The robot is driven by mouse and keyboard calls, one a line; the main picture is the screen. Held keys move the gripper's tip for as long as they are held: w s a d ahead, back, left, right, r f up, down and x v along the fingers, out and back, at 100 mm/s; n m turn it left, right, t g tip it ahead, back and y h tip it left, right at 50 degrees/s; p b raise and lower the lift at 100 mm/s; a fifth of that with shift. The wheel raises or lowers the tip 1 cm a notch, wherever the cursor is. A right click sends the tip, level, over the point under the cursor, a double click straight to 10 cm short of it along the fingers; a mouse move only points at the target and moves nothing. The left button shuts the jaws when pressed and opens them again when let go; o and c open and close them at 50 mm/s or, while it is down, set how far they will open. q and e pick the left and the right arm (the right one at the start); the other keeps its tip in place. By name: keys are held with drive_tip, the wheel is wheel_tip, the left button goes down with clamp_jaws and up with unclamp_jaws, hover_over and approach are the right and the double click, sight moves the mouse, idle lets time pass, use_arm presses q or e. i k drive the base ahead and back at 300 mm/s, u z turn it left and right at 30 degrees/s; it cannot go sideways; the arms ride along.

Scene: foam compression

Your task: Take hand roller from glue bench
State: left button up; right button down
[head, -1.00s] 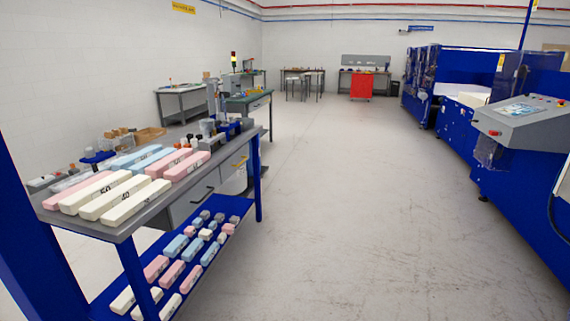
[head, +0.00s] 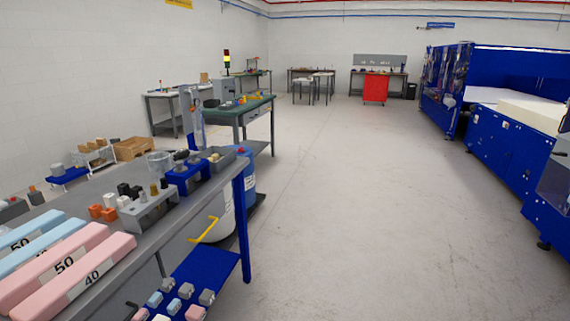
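I cannot make out a hand roller in the head view. No bench carries a label I can read as the glue bench. A green-topped bench (head: 249,103) stands beyond the near table, with several small items on it too small to identify. Farther back are a grey bench at the left wall (head: 160,96) and a bench with a grey back panel (head: 398,77). Neither of my grippers is in view.
A near grey table (head: 90,195) fills the lower left, with foam blocks (head: 85,268), small fixtures and a blue lower shelf (head: 215,262). A blue drum (head: 248,175) stands beside it. Blue machines (head: 505,150) line the right. The middle floor (head: 360,200) is clear; a red cabinet (head: 375,88) stands far back.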

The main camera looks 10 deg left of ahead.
sight(180, 155)
drive_tip(key=i, duration=0.85)
drive_tip(key=u, duration=1.15)
